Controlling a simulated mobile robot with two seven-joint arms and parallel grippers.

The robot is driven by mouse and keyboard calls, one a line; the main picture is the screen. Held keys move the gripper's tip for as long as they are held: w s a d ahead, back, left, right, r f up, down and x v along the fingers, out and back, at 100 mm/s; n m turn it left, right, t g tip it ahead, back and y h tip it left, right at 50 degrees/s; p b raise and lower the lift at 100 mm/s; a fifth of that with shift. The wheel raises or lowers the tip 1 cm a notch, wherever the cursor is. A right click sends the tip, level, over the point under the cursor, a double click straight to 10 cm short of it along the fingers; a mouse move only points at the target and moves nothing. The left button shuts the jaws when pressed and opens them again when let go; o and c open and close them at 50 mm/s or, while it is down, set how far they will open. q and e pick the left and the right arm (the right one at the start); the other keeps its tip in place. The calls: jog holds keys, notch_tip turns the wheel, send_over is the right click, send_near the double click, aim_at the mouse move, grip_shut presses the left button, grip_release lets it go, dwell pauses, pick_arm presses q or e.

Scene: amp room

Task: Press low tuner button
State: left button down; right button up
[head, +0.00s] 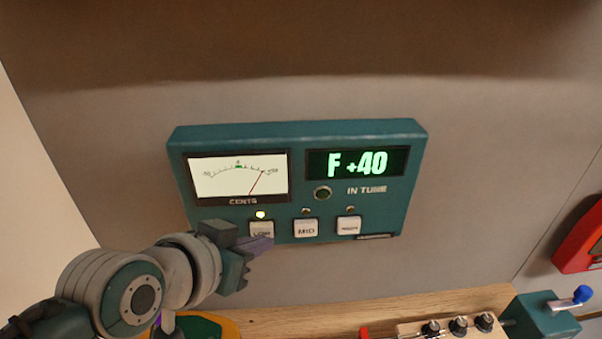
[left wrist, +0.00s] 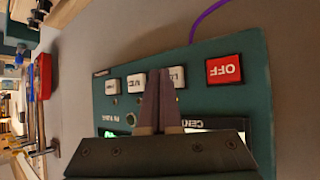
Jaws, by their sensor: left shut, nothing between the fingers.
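The teal tuner (head: 300,131) is on the grey wall. Its white LOW button (head: 262,226) sits at the left of a row with MID (head: 306,228) and a third white button (head: 349,225). In the left wrist view the fingertips (left wrist: 160,72) partly cover the LOW button (left wrist: 179,74).
A red OFF button (left wrist: 225,70) shows beside LOW in the left wrist view; my gripper hides it in the head view. A wooden shelf (head: 290,318) below holds a knobbed board (head: 458,328) and a teal box with a blue-tipped lever (head: 545,316). A red object (head: 582,240) is at right.

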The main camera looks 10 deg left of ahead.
pick_arm(q)
jog(key=shift+s+d, duration=0.15)
jog(key=shift+s, duration=0.35)
jog(key=s+p, duration=0.1)
jog(key=s, duration=0.1)
jog(key=s+d+p, duration=0.1)
jog(key=s+p, duration=0.1)
jog(key=shift+s+d, duration=0.2)
jog(key=shift+s, duration=0.2)
jog(key=shift+s, duration=0.1)
dwell(0.4)
